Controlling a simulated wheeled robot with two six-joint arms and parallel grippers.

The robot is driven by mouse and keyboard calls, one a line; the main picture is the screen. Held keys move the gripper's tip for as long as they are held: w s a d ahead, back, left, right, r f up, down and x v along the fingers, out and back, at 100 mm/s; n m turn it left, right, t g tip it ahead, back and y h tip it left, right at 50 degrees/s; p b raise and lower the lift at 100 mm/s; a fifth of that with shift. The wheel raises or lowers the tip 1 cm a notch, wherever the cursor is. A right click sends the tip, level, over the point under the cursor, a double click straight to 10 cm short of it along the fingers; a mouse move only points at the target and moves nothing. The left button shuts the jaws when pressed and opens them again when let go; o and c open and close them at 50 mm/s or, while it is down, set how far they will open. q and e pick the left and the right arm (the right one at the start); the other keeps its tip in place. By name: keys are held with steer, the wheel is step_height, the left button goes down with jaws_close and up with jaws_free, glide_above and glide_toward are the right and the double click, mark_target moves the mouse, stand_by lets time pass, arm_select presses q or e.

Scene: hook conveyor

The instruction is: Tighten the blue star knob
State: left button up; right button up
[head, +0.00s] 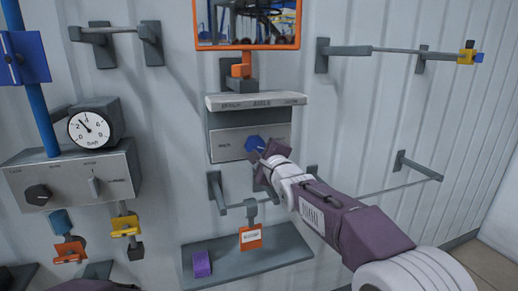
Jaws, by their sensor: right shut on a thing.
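The blue star knob (254,144) is on the grey control panel (224,146) under a small shelf, at the middle of the head view. My right gripper (263,153) reaches up to it from the lower right and is shut on the knob. The fingers hide the right part of the knob. My left gripper does not show.
A grey ledge (220,270) below bears a purple block (202,264). An orange-edged tag (250,238) hangs from a bar just under the panel. A gauge (89,130) and a box with a black knob (38,194) are at left. Wall rails flank the panel.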

steer(key=shift+f, duration=0.1)
stand_by(0.3)
steer(key=o, duration=1.4)
steer(key=shift+c, duration=0.2)
steer(key=b+v, duration=0.3)
steer(key=v, duration=0.1)
steer(key=shift+s+d+f, duration=0.15)
steer(key=shift+s+f, duration=0.05)
steer(key=shift+s, duration=0.15)
steer(key=b, duration=0.1)
glide_toward(258, 149)
steer(key=shift+w+r, duration=0.2)
steer(key=shift+r, duration=0.05)
steer(key=shift+d, duration=0.1)
